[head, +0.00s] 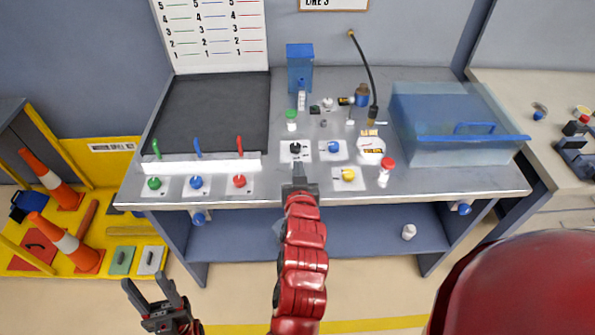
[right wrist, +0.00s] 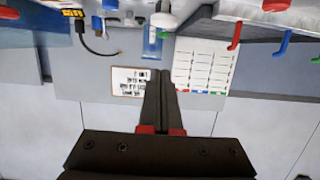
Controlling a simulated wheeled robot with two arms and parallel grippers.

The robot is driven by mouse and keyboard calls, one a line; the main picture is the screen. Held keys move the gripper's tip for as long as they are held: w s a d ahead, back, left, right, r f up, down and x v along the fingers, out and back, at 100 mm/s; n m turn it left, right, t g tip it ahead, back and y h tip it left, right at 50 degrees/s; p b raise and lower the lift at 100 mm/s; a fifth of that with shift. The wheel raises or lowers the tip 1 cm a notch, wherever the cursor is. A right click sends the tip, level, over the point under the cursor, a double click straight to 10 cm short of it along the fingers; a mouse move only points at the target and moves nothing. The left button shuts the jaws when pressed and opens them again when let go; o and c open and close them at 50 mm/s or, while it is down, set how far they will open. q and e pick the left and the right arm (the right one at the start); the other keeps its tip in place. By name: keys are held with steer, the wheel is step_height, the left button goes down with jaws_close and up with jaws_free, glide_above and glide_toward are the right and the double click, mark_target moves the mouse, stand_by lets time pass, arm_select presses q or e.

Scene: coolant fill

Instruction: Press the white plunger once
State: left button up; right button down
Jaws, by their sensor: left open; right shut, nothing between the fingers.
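My right gripper (head: 298,178) is shut and empty at the front edge of the workbench, just in front of a white plate with a black knob (head: 295,149). Its closed fingers show in the right wrist view (right wrist: 161,78), with nothing between them. A small white-topped part (head: 328,103) stands further back on the bench, and a thin white upright part (head: 350,117) is right of it. Both are too small to tell which is the white plunger. My left gripper (head: 147,281) is open and empty, low in front of the bench on the left.
Blue (head: 333,147) and yellow (head: 348,174) knobs sit right of the black one. A green-capped bottle (head: 291,122) and a red-capped bottle (head: 385,174) stand near. A clear blue bin (head: 450,125) fills the right; levers stand behind a white strip (head: 205,166) on the left.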

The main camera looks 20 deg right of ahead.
steer(key=shift+w+d+f+p, duration=0.25)
steer(key=shift+w+f+p, duration=0.15)
steer(key=shift+w+f, duration=0.45)
steer(key=shift+w+d+f+p, duration=0.3)
steer(key=shift+w+f+p, duration=0.05)
steer(key=shift+w+f, duration=0.55)
steer(key=shift+w+d+f+p, duration=0.25)
steer(key=shift+w+f+p, duration=0.15)
steer(key=shift+w+f, duration=0.45)
